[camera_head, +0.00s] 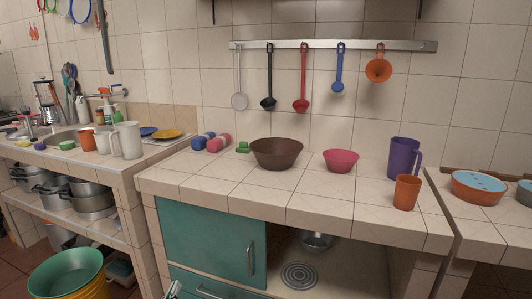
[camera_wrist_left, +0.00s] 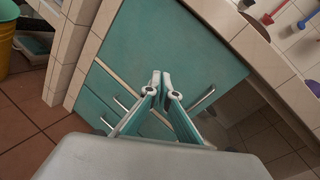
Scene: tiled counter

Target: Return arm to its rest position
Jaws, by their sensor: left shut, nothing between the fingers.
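My left gripper (camera_wrist_left: 161,78) shows in the left wrist view with its two teal and grey fingers drawn together at the tips and nothing between them. It points toward the teal cabinet front (camera_wrist_left: 185,50) below the counter, and I cannot tell the exact gap to it. In the head view only a small part of the left gripper (camera_head: 174,290) shows at the bottom edge, in front of the lower teal drawer. The rest of the left arm is out of the head view. My right gripper is in neither view.
The tiled counter (camera_head: 215,188) holds a brown bowl (camera_head: 277,154), a pink bowl (camera_head: 341,161), a purple pitcher (camera_head: 402,158) and an orange cup (camera_head: 407,192). Cabinet handles (camera_head: 251,259) stick out. A yellow and green bucket (camera_head: 70,275) stands on the floor at left.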

